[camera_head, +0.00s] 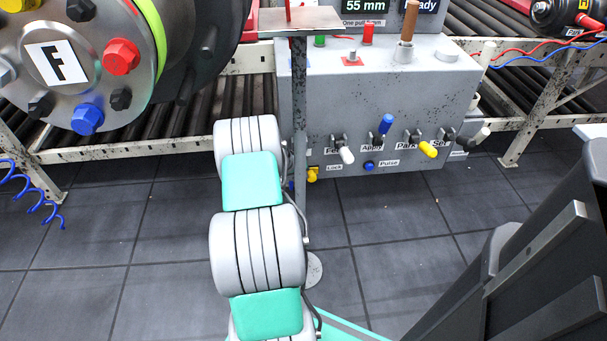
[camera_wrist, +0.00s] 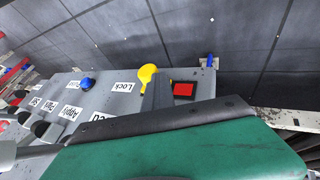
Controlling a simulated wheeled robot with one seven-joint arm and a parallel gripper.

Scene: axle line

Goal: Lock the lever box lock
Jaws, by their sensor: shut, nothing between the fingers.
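The grey lever box (camera_head: 385,100) stands ahead, right of centre in the head view. Its yellow lock lever (camera_head: 312,173) sits low on the front, beside the "Lock" label.
Levers labelled Feed, Apply, Park and Set line the box front, with a blue button (camera_head: 368,165) below. A thin grey post (camera_head: 299,110) stands before the box's left end. A large flanged axle end (camera_head: 75,70) hangs at upper left. Roller conveyors run behind.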

